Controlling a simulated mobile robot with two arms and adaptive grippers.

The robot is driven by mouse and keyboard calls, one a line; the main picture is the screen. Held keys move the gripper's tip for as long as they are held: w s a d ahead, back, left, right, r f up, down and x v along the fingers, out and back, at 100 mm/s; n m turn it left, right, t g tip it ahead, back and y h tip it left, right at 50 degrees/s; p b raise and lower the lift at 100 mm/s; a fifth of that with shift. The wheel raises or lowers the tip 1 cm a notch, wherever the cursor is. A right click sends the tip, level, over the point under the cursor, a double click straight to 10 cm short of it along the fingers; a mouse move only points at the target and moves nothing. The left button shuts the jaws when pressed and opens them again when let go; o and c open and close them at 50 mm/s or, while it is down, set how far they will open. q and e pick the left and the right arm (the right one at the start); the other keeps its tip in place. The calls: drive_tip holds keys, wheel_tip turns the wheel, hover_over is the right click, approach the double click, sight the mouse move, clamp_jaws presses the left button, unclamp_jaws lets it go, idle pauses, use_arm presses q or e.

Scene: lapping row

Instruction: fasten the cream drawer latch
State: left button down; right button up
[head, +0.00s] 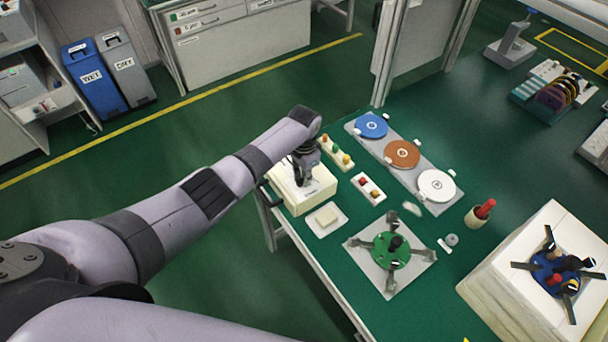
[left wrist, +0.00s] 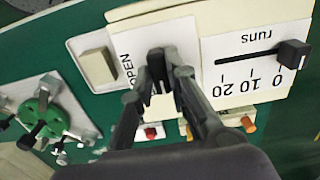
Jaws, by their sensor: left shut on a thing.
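The cream box (head: 312,199) stands at the left edge of the green bench, with a black handle at its left side. In the left wrist view its pale top (left wrist: 215,30) bears the word OPEN and a "runs" scale marked 20, 10, 0, with a black slider knob (left wrist: 294,54) by the 0. My left gripper (head: 303,176) is over the box top. In the left wrist view its fingers (left wrist: 167,62) are closed beside the word OPEN on a small dark part, likely the latch, mostly hidden by them. My right gripper is out of view.
A pale block on a small tray (head: 341,228), a green-hubbed fixture (head: 391,250) and button strips (head: 369,189) stand near the box. A grey tray (head: 391,173) with blue, brown and white discs lies behind. Floor left of the bench is clear.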

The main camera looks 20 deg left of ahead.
use_arm(q)
drive_tip(key=shift+w, duration=0.1)
idle(0.3)
drive_tip(key=c, duration=1.6)
unclamp_jaws()
drive_tip(key=shift+o, duration=0.2)
drive_tip(key=shift+r, duration=0.15)
wheel_tip(320, 180, up, 12)
